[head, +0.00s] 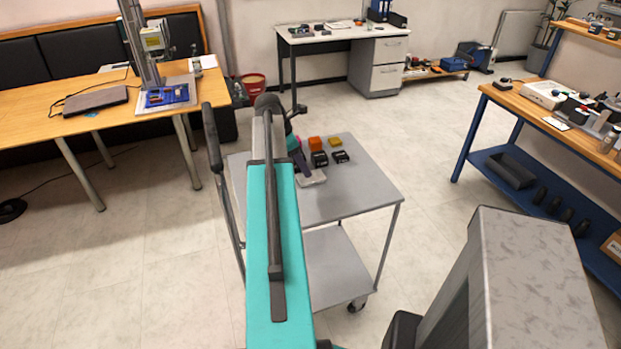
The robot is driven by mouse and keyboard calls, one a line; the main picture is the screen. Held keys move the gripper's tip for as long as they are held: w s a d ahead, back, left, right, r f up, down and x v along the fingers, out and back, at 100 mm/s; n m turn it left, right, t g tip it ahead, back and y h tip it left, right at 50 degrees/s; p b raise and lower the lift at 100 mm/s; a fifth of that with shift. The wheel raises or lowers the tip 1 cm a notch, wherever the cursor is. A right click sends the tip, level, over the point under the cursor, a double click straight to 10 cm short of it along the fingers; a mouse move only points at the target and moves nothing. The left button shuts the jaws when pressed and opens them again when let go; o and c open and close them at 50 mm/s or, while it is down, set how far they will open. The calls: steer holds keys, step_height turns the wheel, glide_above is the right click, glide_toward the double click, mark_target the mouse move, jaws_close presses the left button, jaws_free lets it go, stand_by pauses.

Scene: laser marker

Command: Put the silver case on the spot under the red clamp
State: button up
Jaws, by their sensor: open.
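My gripper (305,171) hangs over the left part of the grey cart, partly hidden behind my teal arm. It is open. A pale silver-grey flat piece (314,179), which looks like the silver case, lies on the cart top right at the gripper's tips; whether they touch it I cannot tell. The laser marker (152,40) stands on the wooden table at the left. Its blue base plate (166,96) carries small parts, too small here to make out the red clamp or the spot under it.
On the cart (352,190) stand an orange block (315,143), a yellow block (336,142) and black pieces (320,159) behind the gripper. A laptop (95,101) lies left of the marker. Open floor (165,230) separates the cart from the left table.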

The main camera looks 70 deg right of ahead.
steer(key=shift+p+x, duration=0.75)
steer(key=shift+x, duration=1.8)
steer(key=shift+s+d, duration=0.1)
steer(key=shift+s, duration=0.05)
steer(key=shift+c, duration=0.3)
steer(key=c, duration=0.8)
steer(key=shift+o, duration=0.2)
steer(key=shift+r+b, duration=0.55)
steer(key=shift+r, duration=1.25)
steer(key=a+b, duration=0.1)
steer(key=a, duration=0.4)
steer(key=a+r+b, duration=0.1)
steer(key=a, duration=0.4)
steer(key=s+a+b, duration=0.1)
steer(key=a, duration=0.5)
steer(key=shift+s+r, duration=0.1)
steer(key=shift+r, duration=0.15)
